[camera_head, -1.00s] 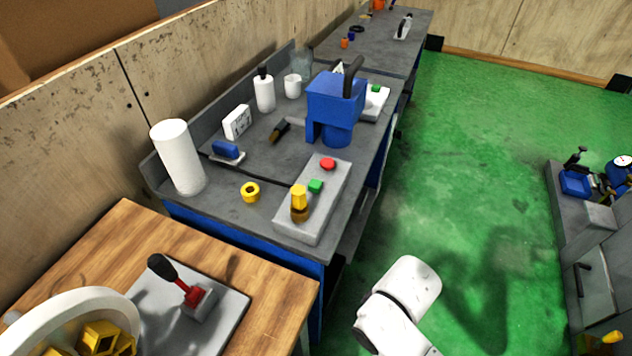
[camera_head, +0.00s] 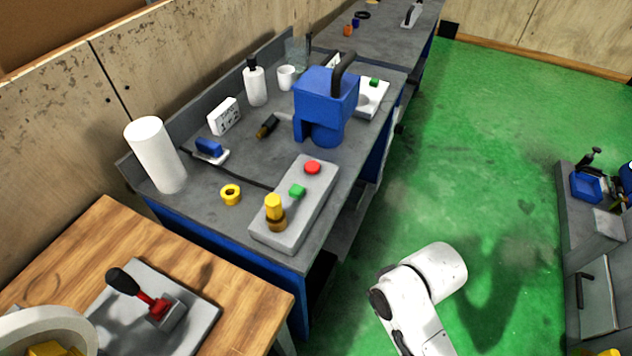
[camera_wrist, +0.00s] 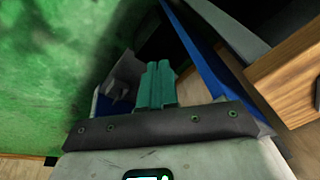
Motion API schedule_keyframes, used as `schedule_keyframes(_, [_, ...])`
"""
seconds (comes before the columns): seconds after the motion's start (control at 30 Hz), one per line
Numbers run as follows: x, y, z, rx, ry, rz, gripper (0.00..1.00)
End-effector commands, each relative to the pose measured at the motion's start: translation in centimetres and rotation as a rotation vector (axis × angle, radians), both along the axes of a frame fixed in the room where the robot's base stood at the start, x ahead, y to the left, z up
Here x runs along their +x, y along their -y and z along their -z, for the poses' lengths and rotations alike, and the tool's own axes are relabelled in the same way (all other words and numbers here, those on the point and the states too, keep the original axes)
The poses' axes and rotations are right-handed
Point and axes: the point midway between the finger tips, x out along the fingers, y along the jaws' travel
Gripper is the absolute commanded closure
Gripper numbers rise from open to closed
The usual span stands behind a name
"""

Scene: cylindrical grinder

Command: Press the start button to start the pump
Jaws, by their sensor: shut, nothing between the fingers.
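A grey control box (camera_head: 252,229) lies on the front part of the grey bench in the head view. On its top are a green button (camera_head: 297,191), a red button (camera_head: 312,167) and a yellow-topped brass fitting (camera_head: 275,212). A blue pump-like unit (camera_head: 325,100) with a black hose stands behind it. A smaller pale box (camera_head: 368,103) with another green button (camera_head: 374,83) is beside that unit. No label shows which button is the start. My gripper (camera_wrist: 157,82) shows teal fingers, shut and empty, in the wrist view. It points past the bench side, apart from any button; the head view does not show it.
A wooden table (camera_head: 232,290) with a red-and-black lever (camera_head: 145,295) is at front left. A white cylinder (camera_head: 155,155), a yellow ring (camera_head: 231,194) and a bottle (camera_head: 256,84) stand on the bench. The green floor (camera_head: 480,150) right of the bench is open. A grey machine (camera_head: 600,250) stands far right.

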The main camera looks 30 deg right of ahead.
Motion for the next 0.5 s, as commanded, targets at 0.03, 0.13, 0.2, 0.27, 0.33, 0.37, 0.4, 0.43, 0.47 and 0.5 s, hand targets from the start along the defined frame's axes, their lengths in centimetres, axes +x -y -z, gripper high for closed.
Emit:
schedule_keyframes(0.03, [1.1, -0.3, -0.4, 0.014, 0.016, 0.001, 1.00])
schedule_keyframes(0.13, [3.1, -0.9, -0.9, 0.045, 0.044, 0.002, 1.00])
schedule_keyframes(0.2, [4.7, -1.3, -1.3, 0.069, 0.066, 0.002, 1.00])
schedule_keyframes(0.27, [6.1, -1.7, -1.8, 0.090, 0.086, 0.002, 1.00])
schedule_keyframes(0.33, [8.0, -2.2, -2.6, 0.117, 0.112, 0.002, 1.00])
schedule_keyframes(0.37, [9.0, -2.4, -3.0, 0.132, 0.126, 0.001, 1.00])
schedule_keyframes(0.4, [10.4, -2.7, -3.7, 0.149, 0.146, 0.000, 1.00])
schedule_keyframes(0.43, [11.5, -2.9, -4.2, 0.165, 0.160, -0.001, 1.00])
schedule_keyframes(0.47, [12.6, -3.1, -4.8, 0.180, 0.175, -0.002, 1.00])
schedule_keyframes(0.5, [14.2, -3.3, -5.6, 0.201, 0.196, -0.003, 1.00])
